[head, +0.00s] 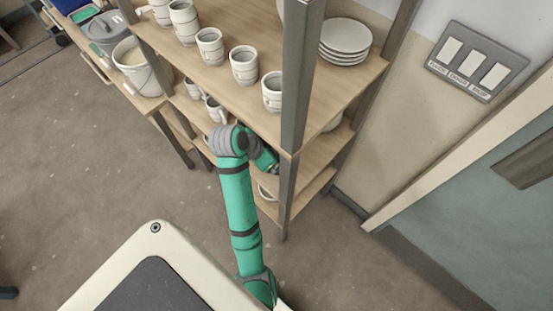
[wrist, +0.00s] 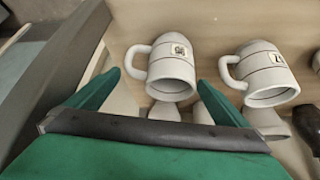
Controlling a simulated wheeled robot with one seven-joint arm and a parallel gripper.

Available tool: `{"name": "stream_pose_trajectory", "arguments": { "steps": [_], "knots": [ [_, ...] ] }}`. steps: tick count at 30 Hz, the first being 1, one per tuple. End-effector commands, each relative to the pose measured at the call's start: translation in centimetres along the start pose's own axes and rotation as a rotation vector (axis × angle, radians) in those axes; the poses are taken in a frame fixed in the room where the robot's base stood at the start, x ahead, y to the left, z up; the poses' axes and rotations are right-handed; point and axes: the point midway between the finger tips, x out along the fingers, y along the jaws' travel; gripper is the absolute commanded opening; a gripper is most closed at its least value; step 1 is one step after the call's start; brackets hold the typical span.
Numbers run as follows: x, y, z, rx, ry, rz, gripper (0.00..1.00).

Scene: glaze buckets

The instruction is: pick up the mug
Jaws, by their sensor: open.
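In the wrist view, a white mug (wrist: 172,68) with a small label shows between and beyond the fingertips of my gripper (wrist: 158,80), its handle to the left. The gripper is open, with nothing held between its green fingers. A second labelled white mug (wrist: 265,75) is to the right, outside the fingers. In the head view, my gripper (head: 268,161) reaches in at the lower shelf, its fingertips mostly hidden. A mug (head: 215,110) shows on that lower shelf, just beyond my arm. Which mug the task means is not clear.
The upper shelf (head: 262,113) holds a row of mugs and a stack of plates (head: 344,42). A shelf post (head: 299,80) stands close right of my arm. Further white ware sits behind the two mugs. A bucket (head: 138,70) stands left; the floor is clear.

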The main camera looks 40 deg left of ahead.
Motion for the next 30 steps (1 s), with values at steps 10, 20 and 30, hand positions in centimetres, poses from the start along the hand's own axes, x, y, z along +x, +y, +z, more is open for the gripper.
{"name": "stream_pose_trajectory", "arguments": {
  "steps": [10,20,30],
  "knots": [
    [0.29,0.0,0.04,0.0,0.0,0.0,1.0],
    [0.29,0.01,0.06,0.0,-0.001,0.0,0.35],
    [0.31,0.02,0.09,-0.001,-0.002,0.001,0.13]
  ]
}}
